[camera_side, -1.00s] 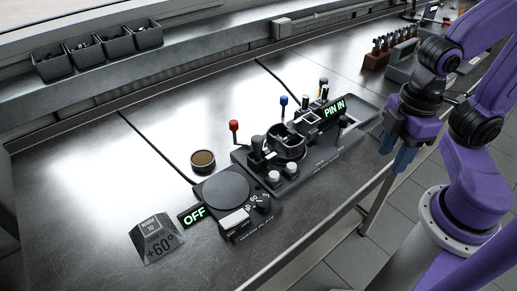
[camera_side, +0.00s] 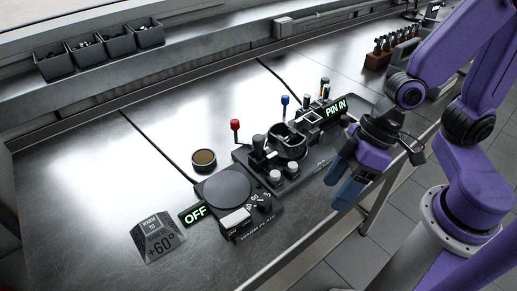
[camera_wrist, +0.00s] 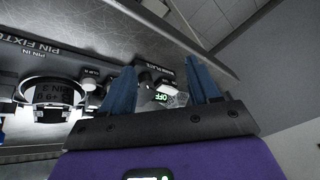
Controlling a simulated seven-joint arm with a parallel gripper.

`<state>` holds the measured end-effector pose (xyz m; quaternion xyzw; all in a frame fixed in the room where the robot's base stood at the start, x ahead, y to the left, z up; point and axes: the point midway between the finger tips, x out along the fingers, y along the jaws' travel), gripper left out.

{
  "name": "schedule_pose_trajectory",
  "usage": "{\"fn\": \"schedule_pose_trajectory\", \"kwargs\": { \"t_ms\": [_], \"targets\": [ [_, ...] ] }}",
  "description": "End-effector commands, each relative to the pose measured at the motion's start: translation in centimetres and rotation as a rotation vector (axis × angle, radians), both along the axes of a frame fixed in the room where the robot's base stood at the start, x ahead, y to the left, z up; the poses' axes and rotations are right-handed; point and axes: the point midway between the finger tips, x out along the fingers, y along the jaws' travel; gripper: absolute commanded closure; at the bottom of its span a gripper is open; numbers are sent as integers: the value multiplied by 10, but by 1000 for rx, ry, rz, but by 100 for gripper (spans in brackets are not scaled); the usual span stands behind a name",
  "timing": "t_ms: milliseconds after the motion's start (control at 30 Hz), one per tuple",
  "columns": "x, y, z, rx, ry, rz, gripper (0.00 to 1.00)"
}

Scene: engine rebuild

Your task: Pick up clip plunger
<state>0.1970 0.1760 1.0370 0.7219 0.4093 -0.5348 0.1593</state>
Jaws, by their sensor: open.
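The dark pin fixture (camera_side: 296,181) stands on the bench and carries a round black holder, dark posts and two pale round-topped knobs (camera_side: 275,176) at its front. In the wrist view the fixture (camera_wrist: 40,62) is at the left, with a small label beside a pale knob (camera_wrist: 90,85). I cannot tell for certain which of these parts is the clip plunger. My gripper (camera_side: 337,190) is open and empty, to the right of the fixture near the bench's front edge. Its blue fingers, apart in the wrist view (camera_wrist: 160,64), have nothing between them.
The warm plate (camera_side: 222,187) with its OFF sign is left of the fixture. A brown-topped round tin (camera_side: 203,157) sits behind it, and a +60° block (camera_side: 157,238) lies at the front left. A lit PIN IN sign (camera_side: 335,107) rises at the fixture's back right.

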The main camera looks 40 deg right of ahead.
Motion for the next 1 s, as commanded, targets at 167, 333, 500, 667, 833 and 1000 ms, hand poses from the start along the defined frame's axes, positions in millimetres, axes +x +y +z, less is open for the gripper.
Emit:
{"fn": "schedule_pose_trajectory", "kwargs": {
  "t_ms": [167,333,500,667,833,1000],
  "targets": [
    [34,33,-15,123,-82,-173,39],
    [75,47,-25,206,-219,-352,39],
    [115,41,-29,246,-408,-520,39],
    [144,26,-26,252,-598,-633,39],
    [159,13,-18,249,-739,-695,39],
    [165,9,-16,247,-786,-713,39]
  ]
}}
